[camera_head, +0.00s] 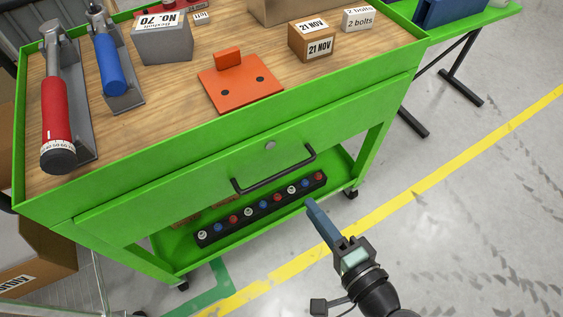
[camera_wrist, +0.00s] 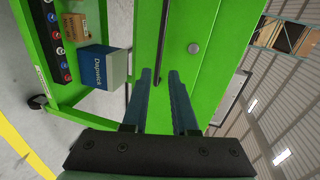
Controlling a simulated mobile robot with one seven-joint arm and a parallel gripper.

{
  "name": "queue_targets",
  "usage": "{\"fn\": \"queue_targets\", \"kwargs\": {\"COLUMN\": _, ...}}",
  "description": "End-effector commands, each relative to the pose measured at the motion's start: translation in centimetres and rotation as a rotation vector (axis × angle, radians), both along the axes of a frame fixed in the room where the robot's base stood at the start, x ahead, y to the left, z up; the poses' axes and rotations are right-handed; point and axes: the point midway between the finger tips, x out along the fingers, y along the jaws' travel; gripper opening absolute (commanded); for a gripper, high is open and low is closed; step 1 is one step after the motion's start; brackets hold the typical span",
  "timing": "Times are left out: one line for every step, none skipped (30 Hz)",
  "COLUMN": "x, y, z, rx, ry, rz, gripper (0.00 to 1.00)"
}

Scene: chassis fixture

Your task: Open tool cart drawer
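The green tool cart (camera_head: 110,270) fills the left and middle of the head view. Its drawer front (camera_head: 185,187) looks flush with the cart and shut. A black bar handle (camera_head: 275,178) is on the drawer front, below a round grey lock (camera_head: 270,145). My gripper (camera_head: 312,208) is in front of the cart, below and right of the handle in the head view. In the wrist view my gripper (camera_wrist: 160,72) shows two separated fingers with nothing between them, pointing at the green front. The handle (camera_wrist: 163,32) shows there as a thin dark bar beyond the fingertips; contact is not visible.
Red (camera_head: 58,105) and blue-handled (camera_head: 109,65) tools, boxes and an orange plate (camera_head: 240,90) lie on the cart top. A black strip with coloured knobs (camera_head: 263,208) is on the lower shelf. Open floor (camera_head: 470,230) lies to the right.

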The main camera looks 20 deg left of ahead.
Motion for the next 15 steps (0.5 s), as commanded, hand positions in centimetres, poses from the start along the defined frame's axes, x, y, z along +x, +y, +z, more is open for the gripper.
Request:
{"fn": "queue_targets", "kwargs": {"x": -0.6, "y": 0.1, "z": -0.3, "rx": 0.028, "ry": 0.018, "rz": 0.003, "gripper": 0.27}}
{"fn": "queue_targets", "kwargs": {"x": -0.8, "y": 0.2, "z": -0.4, "rx": 0.039, "ry": 0.023, "rz": 0.005, "gripper": 0.27}}
{"fn": "queue_targets", "kwargs": {"x": -0.8, "y": 0.4, "z": -0.5, "rx": 0.047, "ry": 0.026, "rz": 0.008, "gripper": 0.27}}
{"fn": "queue_targets", "kwargs": {"x": -0.7, "y": 0.6, "z": -0.6, "rx": 0.05, "ry": 0.027, "rz": 0.009, "gripper": 0.27}}
{"fn": "queue_targets", "kwargs": {"x": -0.5, "y": 0.9, "z": -0.7, "rx": 0.051, "ry": 0.027, "rz": 0.011, "gripper": 0.27}}
{"fn": "queue_targets", "kwargs": {"x": -0.2, "y": 1.3, "z": -0.8, "rx": 0.051, "ry": 0.026, "rz": 0.012, "gripper": 0.27}}
{"fn": "queue_targets", "kwargs": {"x": 0.1, "y": 1.6, "z": -0.9, "rx": 0.051, "ry": 0.024, "rz": 0.011, "gripper": 0.27}}
{"fn": "queue_targets", "kwargs": {"x": 0.4, "y": 2.1, "z": -1.0, "rx": 0.051, "ry": 0.025, "rz": 0.013, "gripper": 0.27}}
{"fn": "queue_targets", "kwargs": {"x": 0.9, "y": 2.7, "z": -1.2, "rx": 0.05, "ry": 0.024, "rz": 0.012, "gripper": 0.27}}
{"fn": "queue_targets", "kwargs": {"x": 1.2, "y": 3.1, "z": -1.4, "rx": 0.049, "ry": 0.024, "rz": 0.012, "gripper": 0.27}}
{"fn": "queue_targets", "kwargs": {"x": 1.7, "y": 3.7, "z": -1.5, "rx": 0.048, "ry": 0.023, "rz": 0.013, "gripper": 0.27}}
{"fn": "queue_targets", "kwargs": {"x": 2.2, "y": 4.3, "z": -1.7, "rx": 0.048, "ry": 0.023, "rz": 0.013, "gripper": 0.27}}
{"fn": "queue_targets", "kwargs": {"x": 2.6, "y": 4.8, "z": -1.8, "rx": 0.049, "ry": 0.024, "rz": 0.012, "gripper": 0.27}}
{"fn": "queue_targets", "kwargs": {"x": 3.0, "y": 5.3, "z": -1.9, "rx": 0.048, "ry": 0.023, "rz": 0.012, "gripper": 0.27}}
{"fn": "queue_targets", "kwargs": {"x": 3.5, "y": 6.0, "z": -2.1, "rx": 0.047, "ry": 0.022, "rz": 0.013, "gripper": 0.27}}
